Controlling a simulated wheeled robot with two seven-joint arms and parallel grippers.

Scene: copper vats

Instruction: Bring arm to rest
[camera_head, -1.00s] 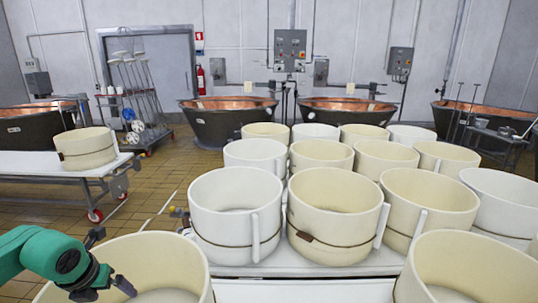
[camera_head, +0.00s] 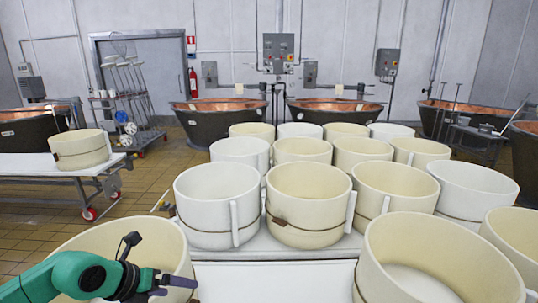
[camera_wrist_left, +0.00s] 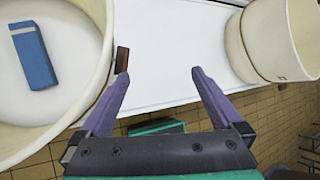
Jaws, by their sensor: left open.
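My left arm, green with a black wrist, comes in from the lower left of the head view. Its left gripper (camera_head: 176,287) is in front of the right part of a near cream vat (camera_head: 80,236). In the left wrist view the two purple fingers of the left gripper (camera_wrist_left: 160,76) are spread apart with nothing between them. A white table top (camera_wrist_left: 180,45) shows beyond the fingers. A blue block (camera_wrist_left: 35,55) lies inside a cream vat (camera_wrist_left: 97,75) at the left of that view. My right gripper is not in view.
Several cream and white vats crowd the white table (camera_head: 270,275) ahead. Another cream vat (camera_head: 425,262) stands near right. A side table (camera_head: 40,166) stands at left, with tiled floor (camera_head: 150,180) between. Copper vats (camera_head: 221,120) line the back.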

